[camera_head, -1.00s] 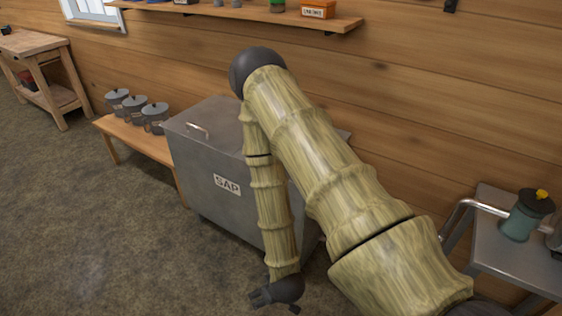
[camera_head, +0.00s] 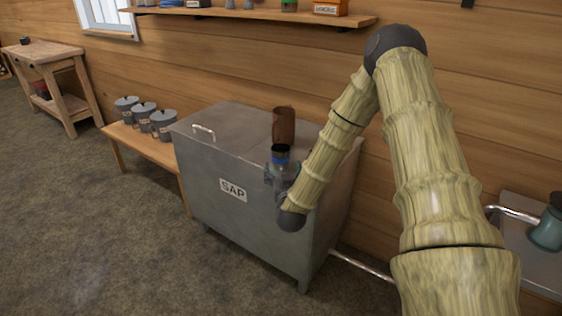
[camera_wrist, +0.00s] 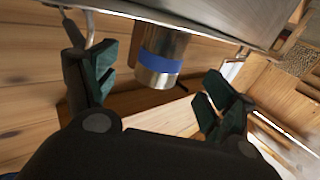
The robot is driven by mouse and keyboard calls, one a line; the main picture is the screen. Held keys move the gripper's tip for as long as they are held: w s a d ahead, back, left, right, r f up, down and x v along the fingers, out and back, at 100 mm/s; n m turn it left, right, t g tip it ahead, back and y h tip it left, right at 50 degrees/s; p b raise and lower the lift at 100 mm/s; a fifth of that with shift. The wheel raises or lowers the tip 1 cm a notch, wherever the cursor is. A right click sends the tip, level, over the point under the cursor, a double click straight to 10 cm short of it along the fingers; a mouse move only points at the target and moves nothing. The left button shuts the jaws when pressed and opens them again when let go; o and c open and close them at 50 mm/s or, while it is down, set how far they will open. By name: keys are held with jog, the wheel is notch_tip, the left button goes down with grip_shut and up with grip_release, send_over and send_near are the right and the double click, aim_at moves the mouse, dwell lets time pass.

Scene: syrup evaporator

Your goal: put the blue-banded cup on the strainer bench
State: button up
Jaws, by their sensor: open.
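The blue-banded cup (camera_head: 280,154) stands on the grey metal SAP tank near its front edge, partly hidden by my gripper in the head view. In the wrist view the metal cup (camera_wrist: 158,58) shows its blue band and appears inverted below the tank surface. My gripper (camera_head: 279,173) is at the tank's front edge, just in front of the cup. In the wrist view its dark green fingers (camera_wrist: 161,90) are spread to either side of the cup, with gaps visible. No label identifies the strainer bench; a wooden workbench (camera_head: 50,56) stands at the far left.
The SAP tank (camera_head: 235,150) has a tall brown cylinder (camera_head: 284,124) behind the cup. A low wooden bench (camera_head: 122,143) left of the tank holds several lidded pots. A metal table (camera_head: 525,262) with a green vessel stands at right. The left floor is clear.

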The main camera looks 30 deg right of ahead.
aim_at(280, 151)
jog(key=x, duration=0.3)
jog(key=shift+w+d, duration=0.1)
jog(key=shift+w, duration=0.1)
jog(key=shift+p+x, duration=0.35)
jog(key=shift+x, duration=2.2)
jog(key=shift+r, duration=0.15)
jog(key=c, duration=1.2)
jog(key=shift+r, duration=0.15)
jog(key=shift+c, duration=0.2)
